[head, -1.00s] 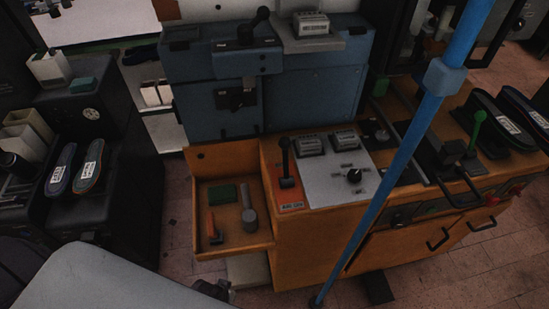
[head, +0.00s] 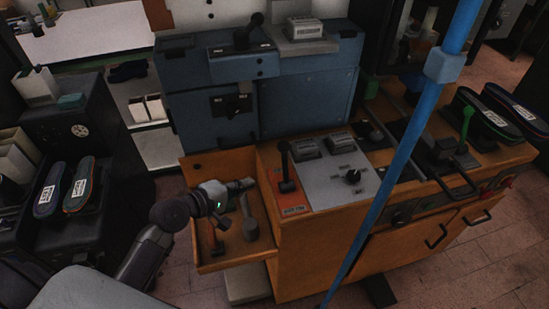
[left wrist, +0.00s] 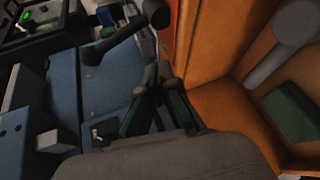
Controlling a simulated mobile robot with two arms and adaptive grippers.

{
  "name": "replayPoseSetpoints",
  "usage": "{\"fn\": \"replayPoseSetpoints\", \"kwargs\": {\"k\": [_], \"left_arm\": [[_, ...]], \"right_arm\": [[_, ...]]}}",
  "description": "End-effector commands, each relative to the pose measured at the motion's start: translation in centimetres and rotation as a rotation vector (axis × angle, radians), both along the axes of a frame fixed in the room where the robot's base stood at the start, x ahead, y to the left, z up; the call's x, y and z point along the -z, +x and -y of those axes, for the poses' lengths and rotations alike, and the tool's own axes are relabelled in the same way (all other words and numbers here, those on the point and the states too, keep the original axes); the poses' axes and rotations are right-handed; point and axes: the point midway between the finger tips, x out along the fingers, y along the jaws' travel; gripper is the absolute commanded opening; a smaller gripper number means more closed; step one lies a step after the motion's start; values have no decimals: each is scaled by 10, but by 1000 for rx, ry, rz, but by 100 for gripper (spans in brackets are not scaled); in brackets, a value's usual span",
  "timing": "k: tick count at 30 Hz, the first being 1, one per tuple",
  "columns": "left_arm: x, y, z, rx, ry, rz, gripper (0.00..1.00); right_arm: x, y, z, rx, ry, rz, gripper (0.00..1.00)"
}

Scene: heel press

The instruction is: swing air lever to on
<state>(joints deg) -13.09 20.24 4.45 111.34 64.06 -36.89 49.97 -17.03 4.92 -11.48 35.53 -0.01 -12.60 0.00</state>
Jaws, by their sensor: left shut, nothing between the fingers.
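The air lever (head: 284,165) is a black lever with a knob, standing roughly upright on an orange-red labelled plate (head: 293,211) at the left end of the orange console. The label is too small to read surely. My left gripper (head: 249,184) is over the open drawer, left of the lever and apart from it. Its fingers are shut and empty; they also show in the left wrist view (left wrist: 158,82). A black knobbed lever (left wrist: 128,35) shows beyond the fingertips there; I cannot tell which lever it is. My right gripper is not in view.
A blue machine (head: 305,95) stands behind. A blue pole (head: 400,170) crosses in front of the console.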

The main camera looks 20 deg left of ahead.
Motion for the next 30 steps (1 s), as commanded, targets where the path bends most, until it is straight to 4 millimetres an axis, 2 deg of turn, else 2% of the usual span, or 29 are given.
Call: {"fn": "replayPoseSetpoints", "kwargs": {"k": [1,3,8,20,25,30], "left_arm": [[-14,8,-6,-28,-72,13,0],[-29,15,-13,-58,-157,25,0],[-44,22,-20,-87,-247,35,0],[-45,25,-19,-88,-251,35,0],[-43,45,-8,-88,-253,36,0],[-37,78,8,-88,-252,35,0]], "right_arm": [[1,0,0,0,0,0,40],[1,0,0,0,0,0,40],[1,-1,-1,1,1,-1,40],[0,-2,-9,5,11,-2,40],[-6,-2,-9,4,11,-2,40],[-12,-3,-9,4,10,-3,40]]}}
